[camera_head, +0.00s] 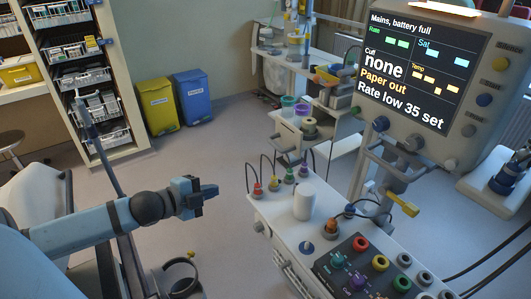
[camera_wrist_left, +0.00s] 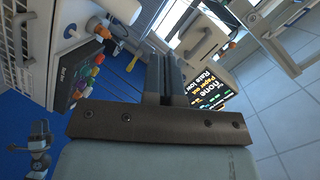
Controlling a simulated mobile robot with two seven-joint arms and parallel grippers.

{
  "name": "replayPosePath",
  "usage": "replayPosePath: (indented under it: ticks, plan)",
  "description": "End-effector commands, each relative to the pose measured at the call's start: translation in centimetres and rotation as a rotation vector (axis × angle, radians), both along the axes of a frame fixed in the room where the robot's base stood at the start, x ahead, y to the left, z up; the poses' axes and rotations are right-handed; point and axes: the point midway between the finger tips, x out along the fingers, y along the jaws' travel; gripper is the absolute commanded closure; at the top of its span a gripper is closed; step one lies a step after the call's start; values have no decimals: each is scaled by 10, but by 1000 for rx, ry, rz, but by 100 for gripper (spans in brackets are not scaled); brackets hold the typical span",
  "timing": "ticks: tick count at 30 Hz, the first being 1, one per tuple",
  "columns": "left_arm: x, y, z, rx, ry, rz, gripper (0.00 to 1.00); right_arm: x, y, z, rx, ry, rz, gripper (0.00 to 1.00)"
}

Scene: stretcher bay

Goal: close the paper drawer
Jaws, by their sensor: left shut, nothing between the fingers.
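The trolley (camera_head: 275,215) stands right of centre in the head view. Its left side carries small dark fittings, and I cannot tell which part, if any, is the paper drawer or how far it stands out. The monitor (camera_head: 415,58) above it reads "Paper out"; its screen also shows in the left wrist view (camera_wrist_left: 212,90). A plain white cylinder (camera_head: 304,200) stands upright on the trolley top. My left gripper (camera_head: 208,190) is shut and empty, in the air left of the trolley and apart from it. Its closed fingers show in the left wrist view (camera_wrist_left: 166,75). My right gripper is out of view.
Coloured knobs and cables crowd the trolley top. A yellow bin (camera_head: 157,106) and a blue bin (camera_head: 193,97) stand by the back wall, beside a shelf unit with wire baskets (camera_head: 83,78). Open floor (camera_head: 220,150) lies between the bins and the trolley.

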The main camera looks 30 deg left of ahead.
Motion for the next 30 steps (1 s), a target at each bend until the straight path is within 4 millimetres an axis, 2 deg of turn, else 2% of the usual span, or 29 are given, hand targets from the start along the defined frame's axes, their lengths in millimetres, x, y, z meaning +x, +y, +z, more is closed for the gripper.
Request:
replayPosePath:
  ticks: [1,3,6,9,17,30]
  plan:
    - [9,1,21,80,-44,-53,100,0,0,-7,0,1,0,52]
    - [17,-1,48,170,-97,-111,100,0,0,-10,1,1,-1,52]
    - [24,-7,75,263,-153,-172,100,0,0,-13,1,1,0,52]
    - [28,-11,91,314,-184,-208,100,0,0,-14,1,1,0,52]
    - [36,-15,96,331,-198,-219,100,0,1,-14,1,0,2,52]
    - [69,-28,89,329,-198,-216,100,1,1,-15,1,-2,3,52]
